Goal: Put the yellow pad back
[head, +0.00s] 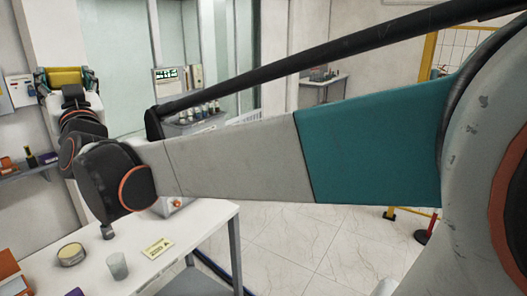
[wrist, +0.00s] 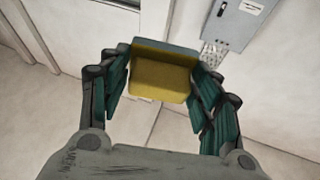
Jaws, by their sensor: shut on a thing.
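The yellow pad (wrist: 160,78) is a thick block, yellow on the face toward the wrist camera, with a grey-green strip along its far edge. My gripper (wrist: 158,85) is shut on it, with teal fingers pressing its left and right sides. In the head view the pad (head: 65,77) shows small at the upper left, held up between the fingers of my gripper (head: 66,78), near the wall and above table height. The pad's underside and the exact finger contact are hidden in the head view.
A white table (head: 205,222) below holds a clear cup (head: 117,266), a round tin (head: 71,254) and a yellow label card (head: 157,248). A wall shelf (head: 35,171) with small items is at the left. In the wrist view a grey box (wrist: 236,24) is on the wall.

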